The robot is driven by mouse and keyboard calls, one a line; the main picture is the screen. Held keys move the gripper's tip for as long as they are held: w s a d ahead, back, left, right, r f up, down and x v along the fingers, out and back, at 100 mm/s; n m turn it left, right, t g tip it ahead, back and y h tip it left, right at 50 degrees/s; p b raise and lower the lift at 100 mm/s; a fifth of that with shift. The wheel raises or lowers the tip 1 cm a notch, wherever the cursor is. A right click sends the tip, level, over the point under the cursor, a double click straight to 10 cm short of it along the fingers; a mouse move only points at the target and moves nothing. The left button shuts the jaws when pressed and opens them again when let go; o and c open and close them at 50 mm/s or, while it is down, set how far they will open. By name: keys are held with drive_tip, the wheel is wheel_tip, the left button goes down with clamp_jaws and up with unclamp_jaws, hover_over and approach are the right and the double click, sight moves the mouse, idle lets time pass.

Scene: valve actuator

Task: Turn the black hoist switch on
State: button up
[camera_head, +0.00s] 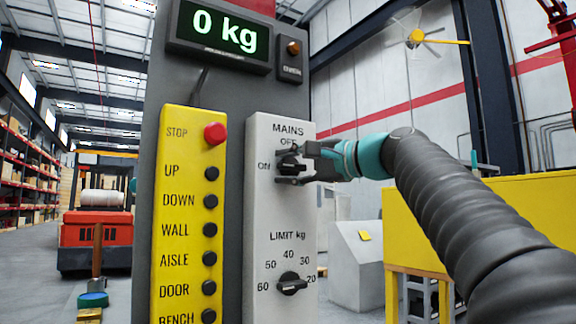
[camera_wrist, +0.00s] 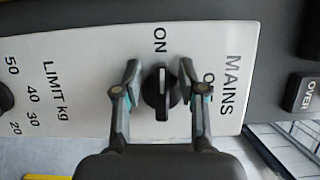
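The black MAINS switch (camera_head: 289,161) is a round knob with a raised grip on the light grey panel (camera_head: 262,222). ON is printed to its left and OFF above it in the head view. In the wrist view, the knob (camera_wrist: 161,92) shows a white line running towards ON. My gripper (camera_head: 287,166) reaches in from the right, its fingers above and below the knob. In the wrist view, my gripper (camera_wrist: 163,82) is open around the knob, with a visible gap on each side. In the head view, the fingers partly cover the knob.
The black LIMIT kg knob (camera_head: 291,283) sits below on the same panel. A yellow button box (camera_head: 186,240) with a red STOP button (camera_head: 215,134) stands to the left. The display (camera_head: 222,32) above reads 0 kg, beside a small amber lamp (camera_head: 293,47).

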drive_tip(key=shift+s+d, duration=0.2)
drive_tip(key=v, duration=1.1)
drive_tip(key=shift+d, duration=0.2)
drive_tip(key=shift+s, duration=0.1)
